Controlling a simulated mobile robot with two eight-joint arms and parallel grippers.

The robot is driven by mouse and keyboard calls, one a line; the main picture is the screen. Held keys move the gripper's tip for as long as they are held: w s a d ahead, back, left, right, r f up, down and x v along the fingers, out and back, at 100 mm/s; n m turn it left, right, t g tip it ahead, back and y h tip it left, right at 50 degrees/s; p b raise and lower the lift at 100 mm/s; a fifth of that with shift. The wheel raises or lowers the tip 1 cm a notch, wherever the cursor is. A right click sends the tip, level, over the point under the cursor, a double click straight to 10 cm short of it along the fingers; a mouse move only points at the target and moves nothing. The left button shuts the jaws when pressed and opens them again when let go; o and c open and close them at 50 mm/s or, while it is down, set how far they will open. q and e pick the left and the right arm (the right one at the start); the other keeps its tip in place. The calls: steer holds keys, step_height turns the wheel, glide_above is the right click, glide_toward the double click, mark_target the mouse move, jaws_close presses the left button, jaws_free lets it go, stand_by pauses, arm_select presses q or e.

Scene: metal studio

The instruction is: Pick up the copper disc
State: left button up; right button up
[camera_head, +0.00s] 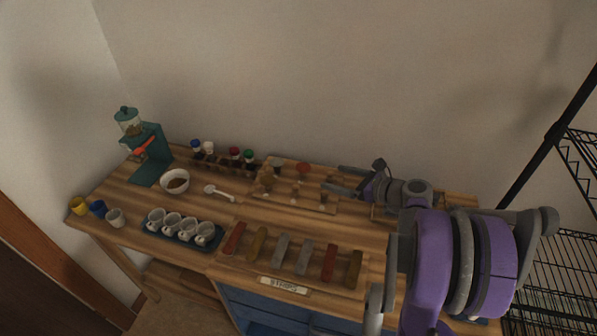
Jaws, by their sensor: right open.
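A small reddish, copper-coloured round piece (303,168) sits at the back of a wooden board (290,203) on the table; it looks like the copper disc, but it is too small to be sure. My right gripper (334,178) is over the right end of that board, fingers pointing left, open and empty. The reddish piece is a little to the left of the fingertips and apart from them in the picture. My purple and grey right arm hides the table's right part. My left gripper is not in view.
Other small pieces, grey (277,162) and brown (267,182), share the board. In front lies a tray of coloured strips (282,250). To the left are a cup tray (150,231), a bowl (175,181), a spoon (219,193), capped jars and a green grinder (152,150).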

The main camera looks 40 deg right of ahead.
mark_target(303, 167)
steer(key=x, duration=0.5)
steer(key=p+x, duration=0.1)
steer(key=x, duration=0.5)
steer(key=shift+d+r, duration=0.1)
steer(key=shift+r, duration=0.15)
steer(key=shift+s, duration=0.1)
steer(key=shift+c, duration=1.2)
steer(key=c, duration=1.2)
